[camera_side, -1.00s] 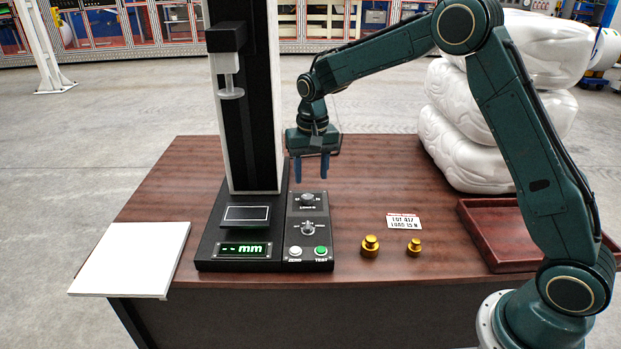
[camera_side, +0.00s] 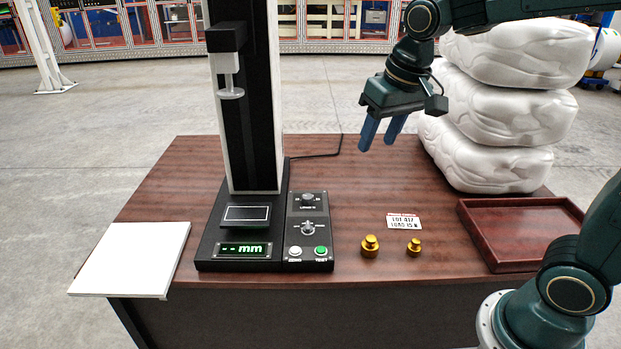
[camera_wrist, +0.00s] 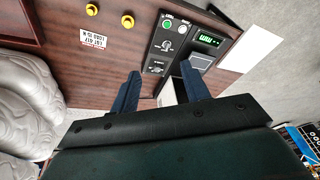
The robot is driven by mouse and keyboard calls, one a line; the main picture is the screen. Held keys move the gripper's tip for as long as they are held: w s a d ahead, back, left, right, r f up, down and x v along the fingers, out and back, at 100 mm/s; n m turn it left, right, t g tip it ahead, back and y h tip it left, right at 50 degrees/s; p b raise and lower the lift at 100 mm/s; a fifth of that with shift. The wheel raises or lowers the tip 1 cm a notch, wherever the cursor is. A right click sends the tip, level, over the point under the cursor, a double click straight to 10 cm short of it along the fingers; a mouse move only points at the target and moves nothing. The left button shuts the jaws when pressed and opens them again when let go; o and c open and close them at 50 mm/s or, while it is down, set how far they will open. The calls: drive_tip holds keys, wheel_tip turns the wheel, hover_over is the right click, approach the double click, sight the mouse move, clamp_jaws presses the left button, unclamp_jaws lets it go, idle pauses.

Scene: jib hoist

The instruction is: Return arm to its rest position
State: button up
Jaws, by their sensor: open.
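My gripper (camera_side: 379,144) is raised above the back right of the brown table (camera_side: 170,215) in the side view. Its two blue fingers are apart with nothing between them. In the wrist view my gripper (camera_wrist: 158,80) points toward the table, its fingers spread and empty. The black test stand (camera_side: 262,130) stands upright to the left of my gripper. Its display (camera_side: 242,249) shows dashes and "mm" in green. The control panel (camera_side: 308,228) beside it has two knobs, a white button and a green button.
Two brass weights (camera_side: 370,246) (camera_side: 414,247) and a label card (camera_side: 404,221) sit on the table. A red-brown tray (camera_side: 520,203) lies at the right. Stacked white wrapped bundles (camera_side: 490,150) stand close to the right of my gripper. A white board (camera_side: 130,258) lies at the left edge.

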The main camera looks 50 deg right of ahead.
drive_tip(key=s+n+t, duration=0.2)
drive_tip(key=s, duration=1.4)
drive_tip(key=shift+s+a+f+n, duration=0.2)
drive_tip(key=shift+a+f+n, duration=0.05)
drive_tip(key=shift+f+n, duration=0.1)
